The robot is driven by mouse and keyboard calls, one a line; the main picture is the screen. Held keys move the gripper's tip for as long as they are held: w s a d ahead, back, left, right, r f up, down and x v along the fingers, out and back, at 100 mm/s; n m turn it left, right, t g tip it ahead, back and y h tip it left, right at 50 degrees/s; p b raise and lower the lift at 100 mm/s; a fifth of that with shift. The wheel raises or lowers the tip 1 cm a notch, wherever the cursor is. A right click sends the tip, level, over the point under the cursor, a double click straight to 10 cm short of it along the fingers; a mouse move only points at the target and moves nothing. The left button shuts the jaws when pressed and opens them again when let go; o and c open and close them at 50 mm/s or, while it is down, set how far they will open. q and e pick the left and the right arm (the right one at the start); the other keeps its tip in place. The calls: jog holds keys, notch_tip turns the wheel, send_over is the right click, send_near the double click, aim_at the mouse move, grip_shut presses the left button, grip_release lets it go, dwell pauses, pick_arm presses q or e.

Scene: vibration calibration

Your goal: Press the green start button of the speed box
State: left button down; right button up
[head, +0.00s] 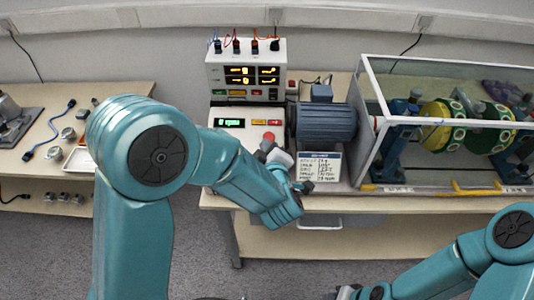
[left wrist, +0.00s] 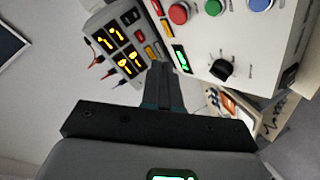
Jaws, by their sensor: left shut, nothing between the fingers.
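The speed box (head: 221,133) is a pale box with a lit green display, on the bench below the meter unit. In the left wrist view the speed box (left wrist: 262,45) shows a green button (left wrist: 213,7) between a red button (left wrist: 180,13) and a blue one (left wrist: 260,3), with a black knob (left wrist: 222,68) beneath. In the head view my left arm hides much of its front. My left gripper (head: 268,149) is close to its front; its fingers (left wrist: 165,72) are shut and empty, apart from the green button in the picture. My right gripper (head: 348,292) is at the bottom edge, its fingers unclear.
The meter unit (head: 246,88) with lit yellow readouts stands behind the speed box. A blue motor (head: 328,122), a data card (head: 319,167) and a clear guarded rig (head: 440,130) stand to the right. A side table (head: 110,105) holds cables and small parts at left.

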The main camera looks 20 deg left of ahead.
pick_arm(q)
jog(key=w+f+b, duration=0.1)
jog(key=f, duration=0.1)
jog(key=w+f+b, duration=0.1)
jog(key=f+b, duration=0.1)
jog(key=f, duration=0.1)
jog(key=w+f+b, duration=0.1)
jog(key=f, duration=0.1)
jog(key=shift+w+a+f+b, duration=0.15)
jog(key=shift+a+b, duration=0.15)
jog(key=shift+w+a+f+b, duration=0.15)
jog(key=shift+w+f+b, duration=0.05)
jog(key=shift+f+b, duration=0.25)
jog(key=shift+w, duration=0.1)
dwell(1.4)
jog(key=shift+w+f+b, duration=0.15)
jog(key=shift+f+b, duration=0.2)
jog(key=shift+b, duration=0.2)
